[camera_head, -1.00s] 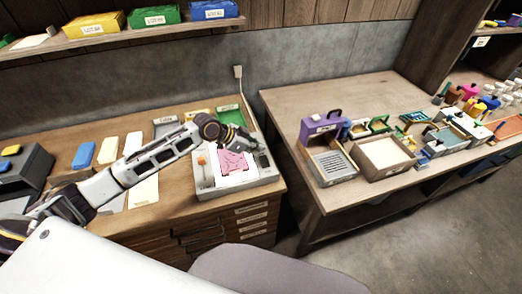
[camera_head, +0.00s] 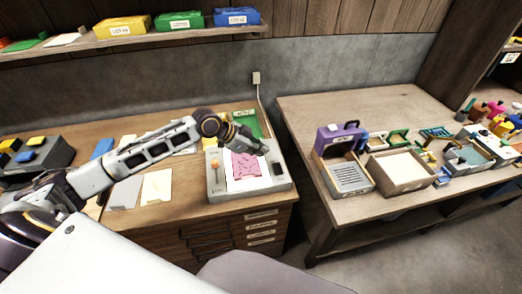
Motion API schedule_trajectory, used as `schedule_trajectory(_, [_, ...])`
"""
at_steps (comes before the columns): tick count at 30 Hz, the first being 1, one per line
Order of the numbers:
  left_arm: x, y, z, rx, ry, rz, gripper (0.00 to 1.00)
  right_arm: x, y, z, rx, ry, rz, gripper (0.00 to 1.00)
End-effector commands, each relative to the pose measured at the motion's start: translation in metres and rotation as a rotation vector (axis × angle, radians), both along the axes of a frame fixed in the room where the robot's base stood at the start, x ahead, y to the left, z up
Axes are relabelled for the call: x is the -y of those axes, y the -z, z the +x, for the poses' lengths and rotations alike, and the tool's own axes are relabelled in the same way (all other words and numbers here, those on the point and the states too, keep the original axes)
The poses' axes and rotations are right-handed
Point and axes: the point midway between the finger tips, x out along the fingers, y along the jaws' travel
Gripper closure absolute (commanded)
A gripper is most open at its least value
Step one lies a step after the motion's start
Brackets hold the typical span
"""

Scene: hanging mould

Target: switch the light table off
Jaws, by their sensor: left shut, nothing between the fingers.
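The light table (camera_head: 217,188) is a pale grey box on the left workbench, with a bright white top panel. A pink patterned piece (camera_head: 246,166) lies on the panel. An orange-topped knob (camera_head: 214,164) stands at the table's left side, and a small dark part (camera_head: 277,169) sits on its right border. My left arm reaches in from the left. My left gripper (camera_head: 262,150) is shut and empty, over the back right part of the light table. It hides some of the back edge, and I cannot tell whether it touches anything. My right gripper is out of view.
Pale sheets (camera_head: 157,186) and a blue block (camera_head: 102,148) lie left of the light table. A second bench at right holds a purple-topped box (camera_head: 341,139) and an open tray (camera_head: 402,184). A shelf with coloured boxes (camera_head: 180,21) hangs above. A grey seat (camera_head: 265,274) is in front.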

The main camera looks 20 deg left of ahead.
Motion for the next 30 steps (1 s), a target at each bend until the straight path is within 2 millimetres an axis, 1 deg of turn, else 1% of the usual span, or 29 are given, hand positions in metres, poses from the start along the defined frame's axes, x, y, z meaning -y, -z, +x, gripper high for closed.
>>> schedule_trajectory(8, [-0.001,-0.001,0.001,0.006,0.0,0.004,1.0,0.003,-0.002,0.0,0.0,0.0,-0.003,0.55])
schedule_trajectory(19, [-0.012,-0.006,0.006,0.062,0.005,0.039,1.0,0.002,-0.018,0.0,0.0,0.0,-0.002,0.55])
schedule_trajectory(30, [-0.013,-0.004,0.007,0.07,0.006,0.043,1.0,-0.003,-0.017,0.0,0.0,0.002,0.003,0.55])
